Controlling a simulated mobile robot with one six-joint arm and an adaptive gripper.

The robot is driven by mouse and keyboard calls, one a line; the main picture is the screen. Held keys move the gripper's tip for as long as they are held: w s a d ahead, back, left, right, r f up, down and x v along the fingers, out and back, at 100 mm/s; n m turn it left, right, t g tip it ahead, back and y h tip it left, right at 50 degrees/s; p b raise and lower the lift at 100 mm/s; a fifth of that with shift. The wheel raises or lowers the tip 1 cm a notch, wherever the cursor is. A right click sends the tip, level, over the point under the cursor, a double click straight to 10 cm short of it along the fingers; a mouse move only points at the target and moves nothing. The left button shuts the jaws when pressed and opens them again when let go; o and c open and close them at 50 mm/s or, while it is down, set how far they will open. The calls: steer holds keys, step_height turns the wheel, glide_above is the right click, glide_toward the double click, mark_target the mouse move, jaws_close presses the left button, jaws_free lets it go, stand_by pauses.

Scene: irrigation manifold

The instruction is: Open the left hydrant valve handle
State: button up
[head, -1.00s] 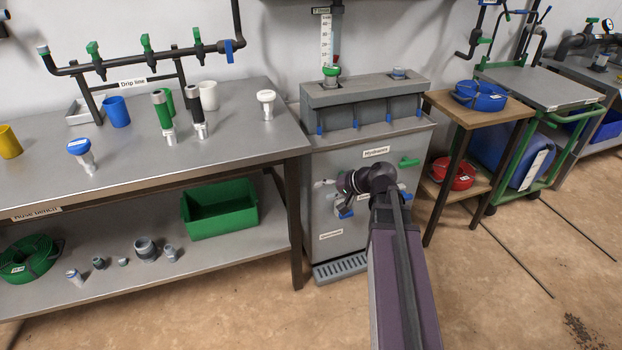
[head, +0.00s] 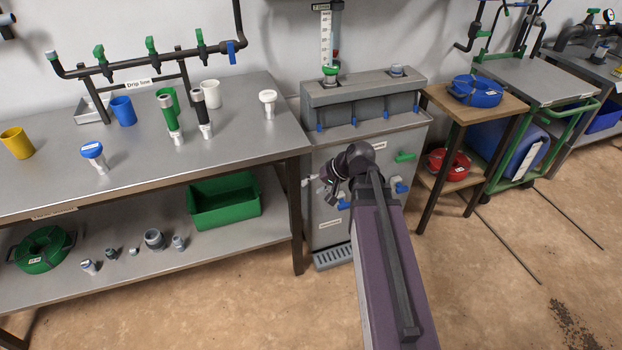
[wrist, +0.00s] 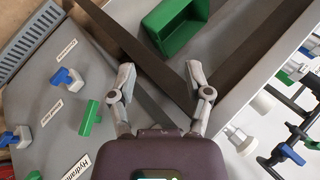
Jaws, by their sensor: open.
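The grey hydrant cabinet (head: 325,222) stands in the middle of the head view. In the wrist view, tilted, its front carries a green handle (wrist: 90,118) nearest the bench side and a blue handle (wrist: 65,75) below that. The lower left blue handle also shows in the head view (head: 343,204); the upper left green one is hidden there by my arm. Another green handle (head: 405,157) and blue handle (head: 402,188) sit on the right. My gripper (wrist: 162,82) is open and empty, beside the cabinet's left part, its fingers apart from the green handle.
The hose bench (head: 230,140) stands close on the left, with a green crate (head: 225,203) on its lower shelf. A wooden side table (head: 432,92) stands right of the cabinet. A drip grate (head: 333,256) lies at the cabinet's foot. The floor in front is clear.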

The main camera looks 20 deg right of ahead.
steer(key=shift+s+a+r+n+g+h+p, duration=0.2)
steer(key=shift+s+a+r+p, duration=0.1)
steer(key=shift+r+p, duration=0.25)
steer(key=shift+s+a+r+n+g+h+p, duration=0.1)
steer(key=shift+s+a+r+g+p, duration=0.15)
steer(key=shift+r+p, duration=0.25)
steer(key=shift+f, duration=0.1)
steer(key=w+d+f+m+t+b, duration=0.2)
steer(key=d+f+t+b, duration=0.3)
steer(key=d+b, duration=0.6)
steer(key=w+d+f+m+t+b, duration=0.1)
steer(key=w+d+f+t+b, duration=0.2)
steer(key=d+f+b, duration=0.6)
steer(key=d+t+b, duration=0.2)
steer(key=d+b, duration=0.1)
steer(key=b, duration=0.2)
steer(key=shift+w+d+m+t, duration=0.2)
steer(key=shift+w+m+t, duration=0.15)
steer(key=shift+m, duration=0.05)
steer(key=shift+w+f, duration=0.15)
